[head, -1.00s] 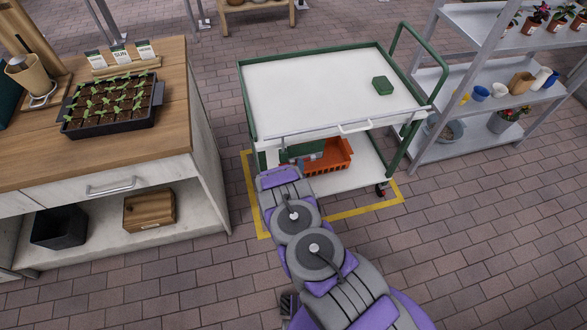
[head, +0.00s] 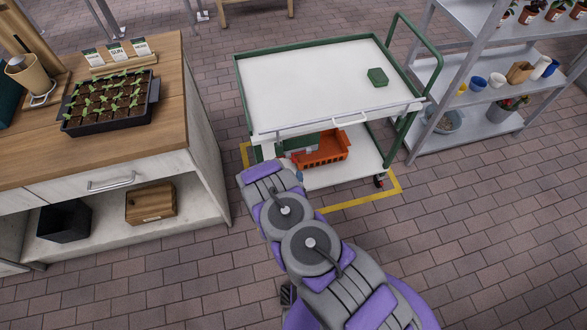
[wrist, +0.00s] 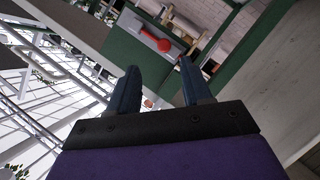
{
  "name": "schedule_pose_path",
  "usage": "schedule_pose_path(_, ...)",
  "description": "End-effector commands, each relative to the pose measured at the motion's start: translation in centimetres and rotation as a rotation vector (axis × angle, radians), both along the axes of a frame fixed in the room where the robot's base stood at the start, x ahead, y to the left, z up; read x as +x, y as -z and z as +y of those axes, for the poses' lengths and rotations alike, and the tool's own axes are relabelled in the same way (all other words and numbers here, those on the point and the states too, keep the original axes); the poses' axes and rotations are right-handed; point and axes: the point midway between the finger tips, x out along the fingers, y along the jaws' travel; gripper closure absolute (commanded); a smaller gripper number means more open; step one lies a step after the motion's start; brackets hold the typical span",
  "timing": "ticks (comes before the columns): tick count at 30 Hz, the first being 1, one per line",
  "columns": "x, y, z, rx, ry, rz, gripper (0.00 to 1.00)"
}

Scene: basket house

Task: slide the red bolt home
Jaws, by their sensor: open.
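In the wrist view a red knob (wrist: 162,44) with a short red stem sits on a pale strip on a green panel (wrist: 125,44). It looks like the bolt's handle. My gripper (wrist: 154,68) is open and empty, its two dark fingers pointing toward the panel. The red knob shows beyond the fingertips, roughly between them and apart from them. In the head view my arm reaches toward the near left corner of the green-framed cart (head: 243,98).
An orange basket (head: 322,150) sits on the cart's lower shelf, and a green block (head: 377,77) lies on its top. A wooden bench (head: 172,95) with a seedling tray (head: 108,103) stands left. A grey shelf rack (head: 462,107) stands right. The brick floor in front is open.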

Motion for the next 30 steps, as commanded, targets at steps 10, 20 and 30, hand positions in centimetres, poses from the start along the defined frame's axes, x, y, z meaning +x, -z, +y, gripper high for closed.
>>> schedule_pose_path(10, -4.9, -1.4, 0.4, 0.003, -0.002, 0.001, 0.51)
schedule_pose_path(20, -5.4, -1.6, 0.1, 0.008, 0.001, -0.001, 0.51)
schedule_pose_path(30, -5.4, -1.5, 0.4, 0.003, -0.001, 0.000, 0.51)
